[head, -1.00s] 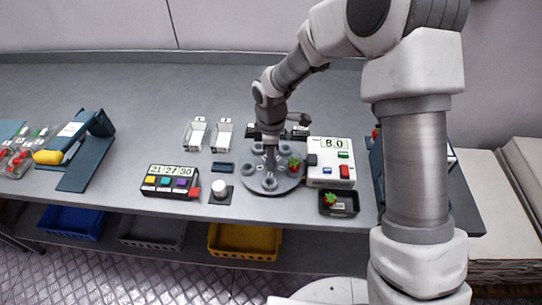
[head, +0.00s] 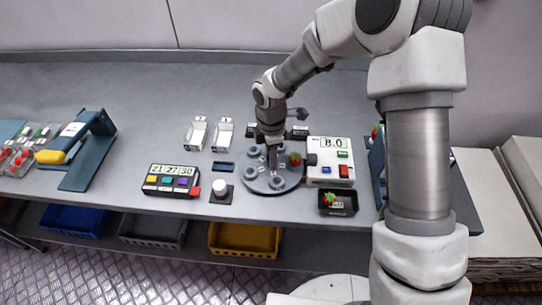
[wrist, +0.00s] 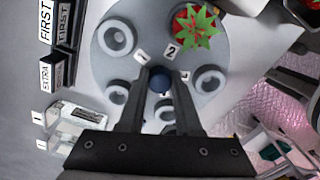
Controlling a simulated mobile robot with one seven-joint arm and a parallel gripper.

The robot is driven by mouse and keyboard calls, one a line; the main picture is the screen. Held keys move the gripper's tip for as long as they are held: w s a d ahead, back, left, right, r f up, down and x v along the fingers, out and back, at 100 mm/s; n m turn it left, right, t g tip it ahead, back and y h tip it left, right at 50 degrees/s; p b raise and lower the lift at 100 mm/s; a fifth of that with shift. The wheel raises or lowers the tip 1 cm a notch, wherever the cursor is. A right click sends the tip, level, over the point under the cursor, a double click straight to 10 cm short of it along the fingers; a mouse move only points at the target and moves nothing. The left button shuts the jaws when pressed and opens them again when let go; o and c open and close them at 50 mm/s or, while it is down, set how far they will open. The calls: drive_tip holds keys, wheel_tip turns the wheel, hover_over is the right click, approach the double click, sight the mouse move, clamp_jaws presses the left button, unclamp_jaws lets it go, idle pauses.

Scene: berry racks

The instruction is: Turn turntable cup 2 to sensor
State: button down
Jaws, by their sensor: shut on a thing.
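The round grey turntable (head: 262,187) stands at the front of the bench, with several cups around a central post. My gripper (head: 272,163) points down over its middle. In the wrist view my gripper (wrist: 159,88) is shut on the dark blue central knob (wrist: 160,80). A red strawberry (wrist: 193,27) with green leaves sits in the cup by label 2 (wrist: 171,50); it also shows in the head view (head: 295,159). The other visible cups look empty. The white sensor box (head: 318,146) reads 8.0. Its dark side block (head: 311,160) is close beside the strawberry.
A black tray (head: 338,212) with a strawberry lies in front of the sensor box. A button box (head: 172,180) and a white knob (head: 220,188) stand to the left. Two white trays (head: 210,133) and small dark boxes (head: 299,132) are behind. Bins sit below the bench.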

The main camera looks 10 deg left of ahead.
idle(0.3)
drive_tip(key=c, duration=0.6)
unclamp_jaws()
drive_tip(key=shift+r, duration=0.1)
wheel_tip(320, 180, up, 17)
drive_tip(key=shift+r+p, duration=0.15)
drive_tip(key=shift+p, duration=0.3)
